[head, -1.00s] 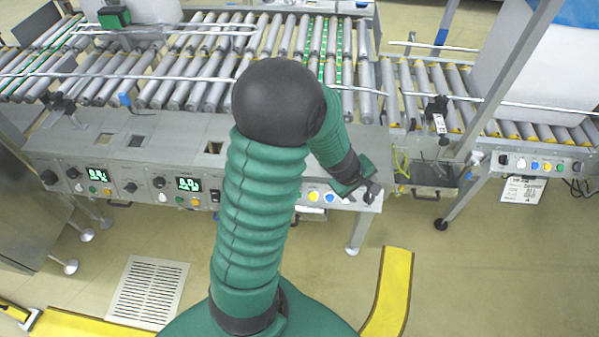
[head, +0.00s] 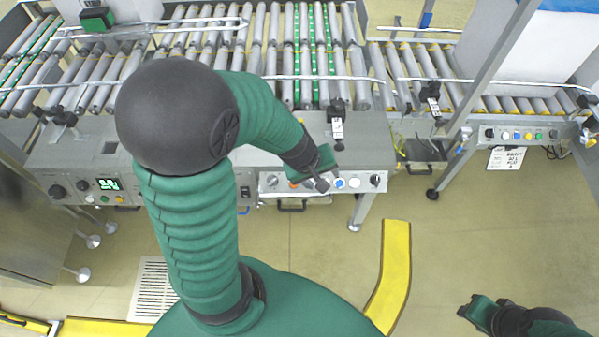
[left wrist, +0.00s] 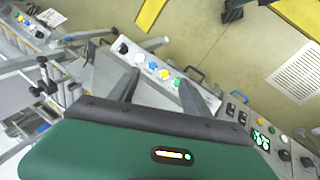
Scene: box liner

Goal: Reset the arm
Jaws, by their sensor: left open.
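My left gripper (head: 322,182) is at the end of my green left arm, in front of the conveyor's control panel in the head view. In the left wrist view, its two grey fingers (left wrist: 158,84) stand apart with nothing between them. A row of coloured buttons (left wrist: 150,65) shows beyond them. My right gripper (head: 472,308) is at the lower right of the head view, over bare floor. It is small and partly cut off, and its jaw opening cannot be made out.
A roller conveyor (head: 290,60) runs across the back, with a grey control panel (head: 355,181) along its front. A yellow floor strip (head: 392,270) lies below. A steel cabinet (head: 30,230) stands at the left. The floor at the lower right is mostly clear.

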